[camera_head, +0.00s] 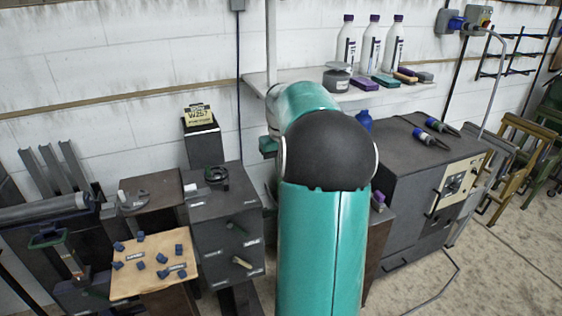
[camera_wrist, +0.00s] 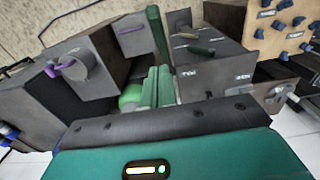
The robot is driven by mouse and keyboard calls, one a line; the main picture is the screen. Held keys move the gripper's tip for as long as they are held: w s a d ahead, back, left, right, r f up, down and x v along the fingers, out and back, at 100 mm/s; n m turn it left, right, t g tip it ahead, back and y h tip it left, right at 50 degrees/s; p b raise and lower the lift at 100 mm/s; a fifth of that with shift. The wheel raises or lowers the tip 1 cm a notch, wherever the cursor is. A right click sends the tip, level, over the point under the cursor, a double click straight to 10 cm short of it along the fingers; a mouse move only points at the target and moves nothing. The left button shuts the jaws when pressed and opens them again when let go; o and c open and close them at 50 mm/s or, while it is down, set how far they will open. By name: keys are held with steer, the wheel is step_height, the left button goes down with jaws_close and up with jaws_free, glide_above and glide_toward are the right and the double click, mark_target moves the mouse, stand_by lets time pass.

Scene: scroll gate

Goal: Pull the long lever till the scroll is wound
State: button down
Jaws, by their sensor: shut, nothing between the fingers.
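My gripper (camera_wrist: 157,72) shows in the wrist view as pale green fingers, shut and empty. In the head view my own arm covers the middle and hides it. A dark grey cabinet (camera_head: 212,250) stands left of my arm, with a dark green handle (camera_head: 238,229) above a pale handle (camera_head: 243,262) on its front. These handles also show in the wrist view, the green one (camera_wrist: 201,50) and the pale one (camera_wrist: 185,35), right of my fingers and apart from them. The labels are too blurred to tell which lever is long. I cannot make out the scroll.
A wooden board (camera_head: 150,262) with several blue knobs lies left of the cabinet. A large dark machine (camera_head: 415,185) stands at the right. Bottles stand on a wall shelf (camera_head: 410,96). In the wrist view a dark green bar (camera_wrist: 158,32) rises beyond my fingers. Bare floor (camera_head: 525,245) lies at the right.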

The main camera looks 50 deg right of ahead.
step_height(320, 180, down, 5)
steer(key=shift+f, duration=0.15)
steer(key=shift+s+a+f, duration=0.5)
steer(key=shift+s+f, duration=0.25)
steer(key=shift+s, duration=0.15)
steer(key=shift+s+a+f, duration=0.15)
steer(key=shift+f, duration=0.25)
steer(key=shift+s, duration=0.1)
steer(key=shift+s+a+f, duration=0.35)
steer(key=shift+s+f, duration=0.2)
steer(key=shift+s+a+f, duration=0.35)
steer(key=shift+s+f, duration=0.15)
steer(key=shift+f, duration=0.05)
steer(key=shift+w, duration=0.1)
